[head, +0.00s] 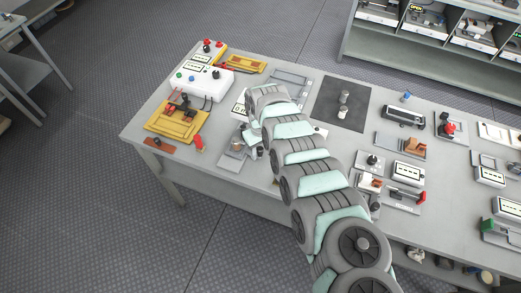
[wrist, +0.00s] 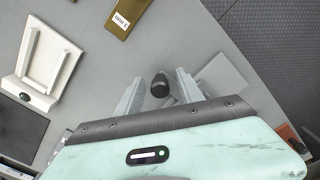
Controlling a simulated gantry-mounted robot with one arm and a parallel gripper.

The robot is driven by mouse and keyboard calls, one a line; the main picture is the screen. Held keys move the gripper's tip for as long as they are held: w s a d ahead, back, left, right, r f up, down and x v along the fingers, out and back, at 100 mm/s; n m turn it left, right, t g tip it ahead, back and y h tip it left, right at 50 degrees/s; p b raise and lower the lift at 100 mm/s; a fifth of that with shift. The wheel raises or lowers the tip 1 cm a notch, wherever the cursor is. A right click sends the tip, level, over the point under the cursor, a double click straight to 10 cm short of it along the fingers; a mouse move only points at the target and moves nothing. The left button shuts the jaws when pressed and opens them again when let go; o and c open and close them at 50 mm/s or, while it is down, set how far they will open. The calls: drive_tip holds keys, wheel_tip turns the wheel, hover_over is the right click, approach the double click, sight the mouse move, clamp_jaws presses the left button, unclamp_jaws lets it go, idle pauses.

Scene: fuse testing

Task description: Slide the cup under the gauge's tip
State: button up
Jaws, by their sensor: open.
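My gripper (wrist: 158,92) is open in the wrist view, with its two grey fingers apart. A small dark round-topped piece (wrist: 160,84) shows between them; I cannot tell if either finger touches it, or whether it is part of the cup or the gauge. In the head view a small metal cup-like cylinder (head: 237,146) stands by a grey plate (head: 233,163) near the table's front edge, just left of my gripper. A grey plate also lies right of the fingers in the wrist view (wrist: 226,78). The gauge's tip is not clearly identifiable; my arm hides part of this area.
A yellow device (head: 172,124) and a white meter box (head: 205,84) stand to the left. A dark mat (head: 328,119) with metal cylinders lies behind my arm. A white framed holder (wrist: 38,62) and a brass-coloured labelled block (wrist: 128,14) lie near the gripper. Several devices crowd the right.

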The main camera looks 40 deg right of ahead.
wheel_tip(320, 180, up, 11)
drive_tip(key=shift+p, duration=0.45)
drive_tip(key=shift+f, duration=0.1)
drive_tip(key=shift+c, duration=0.4)
